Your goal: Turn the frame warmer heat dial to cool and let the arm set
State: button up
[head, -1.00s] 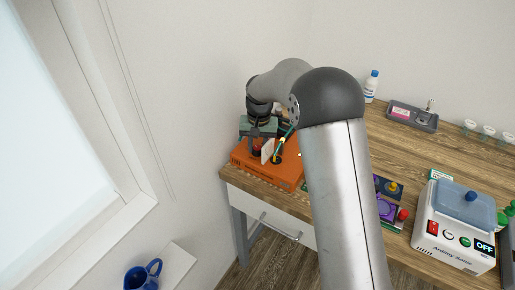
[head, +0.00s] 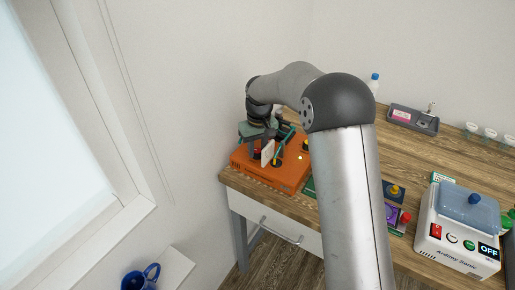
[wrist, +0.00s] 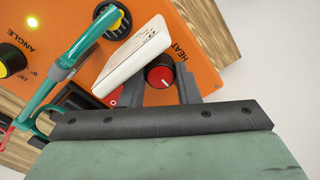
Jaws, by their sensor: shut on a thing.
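The orange frame warmer (head: 290,178) sits at the desk's front left corner. In the wrist view, its red heat dial (wrist: 160,73) has a black base and a small pale mark; the "HEAT" lettering is partly covered by a white printed card (wrist: 132,62). My gripper (wrist: 160,90) has one finger on each side of the dial and is shut on it. The cool marking cannot be read. A teal glasses-like frame (wrist: 72,60) stands left of the gripper. In the head view, my gripper (head: 267,140) is low over the warmer, its fingertips hard to make out.
In the wrist view, a yellow-and-black angle knob (wrist: 12,60), another yellow knob (wrist: 117,20) and a lit yellow-green light (wrist: 33,21) are on the warmer. A white ultrasonic cleaner (head: 455,240) and a grey tray (head: 414,119) stand right of my arm.

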aim_at(259, 150)
jog(key=o, duration=1)
jog(key=r, duration=0.5)
jog(key=r+b, duration=0.1)
jog(key=r, duration=1.1)
jog(key=shift+w+d+r, duration=0.1)
jog(key=shift+d+r, duration=0.15)
jog(key=s+d+f+m, duration=0.1)
jog(key=s+d, duration=0.5)
jog(key=s, duration=0.3)
jog(key=s+d+f+m, duration=0.2)
jog(key=s+d, duration=0.4)
jog(key=s, duration=0.4)
jog(key=s+d+f, duration=0.1)
jog(key=s+f, duration=0.2)
jog(key=s, duration=0.2)
jog(key=s+d+f+m, duration=0.1)
jog(key=s+d+f, duration=0.1)
jog(key=s, duration=0.3)
jog(key=s+d+f+m, duration=0.1)
jog(key=s+f, duration=0.2)
jog(key=s, duration=0.3)
jog(key=shift+d+f+t, duration=0.2)
jog(key=shift+f+t, duration=0.1)
jog(key=shift+t, duration=0.1)
